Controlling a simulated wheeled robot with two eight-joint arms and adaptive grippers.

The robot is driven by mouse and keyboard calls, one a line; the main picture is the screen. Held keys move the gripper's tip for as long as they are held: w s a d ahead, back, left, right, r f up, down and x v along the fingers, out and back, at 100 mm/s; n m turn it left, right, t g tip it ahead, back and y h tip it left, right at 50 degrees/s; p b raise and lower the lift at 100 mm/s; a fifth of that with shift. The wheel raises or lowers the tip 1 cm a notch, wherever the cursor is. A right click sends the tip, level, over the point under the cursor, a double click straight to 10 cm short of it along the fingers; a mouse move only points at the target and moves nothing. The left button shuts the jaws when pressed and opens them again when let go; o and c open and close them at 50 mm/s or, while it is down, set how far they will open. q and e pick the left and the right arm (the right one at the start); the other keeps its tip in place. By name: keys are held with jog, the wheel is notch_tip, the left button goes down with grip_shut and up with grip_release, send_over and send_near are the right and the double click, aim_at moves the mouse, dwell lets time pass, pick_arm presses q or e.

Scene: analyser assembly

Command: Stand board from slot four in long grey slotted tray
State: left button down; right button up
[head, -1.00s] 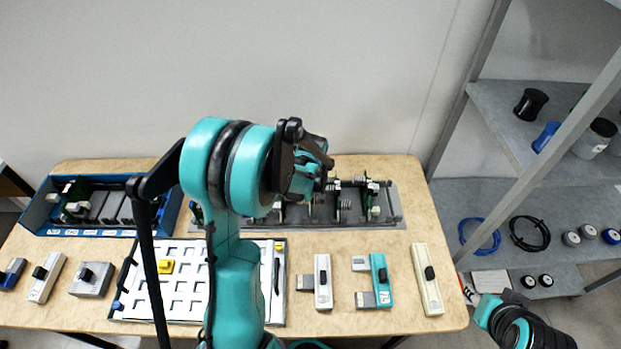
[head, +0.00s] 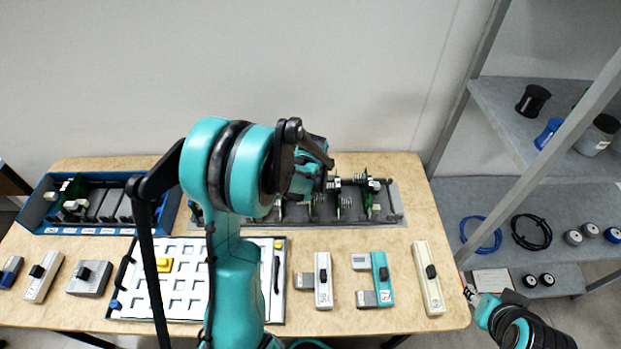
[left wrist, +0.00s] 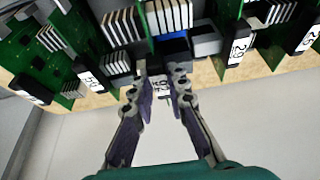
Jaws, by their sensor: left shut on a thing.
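The long grey slotted tray (head: 392,219) lies along the back of the table with several green boards (head: 374,188) standing in it. My left gripper (head: 318,178) is over the middle of this tray. In the left wrist view, my left gripper (left wrist: 167,80) is shut on a board (left wrist: 161,90), whose white label shows between the fingers. Boards with white labels (left wrist: 238,46) stand on both sides of it. The held board's lower edge is hidden, so I cannot tell whether it is seated. My right gripper (head: 472,296) is at the lower right, its fingers too small to read.
A blue slotted bin (head: 52,213) with boards and grey pieces stands at the back left. A white tray (head: 190,310) with square pockets lies in front, partly behind my left arm. Several handheld devices (head: 431,278) line the front. A grey shelf rack (head: 560,200) stands at right.

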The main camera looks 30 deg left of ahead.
pick_arm(q)
jog(key=shift+f, duration=0.1)
jog(key=shift+f+b, duration=0.85)
jog(key=shift+b, duration=0.05)
jog(key=c, duration=1.3)
grip_release()
jog(key=shift+r+p, duration=1.25)
jog(key=shift+r, duration=0.75)
jog(key=shift+r+p, duration=2.5)
jog(key=shift+r, duration=1)
jog(key=shift+s+d, duration=0.1)
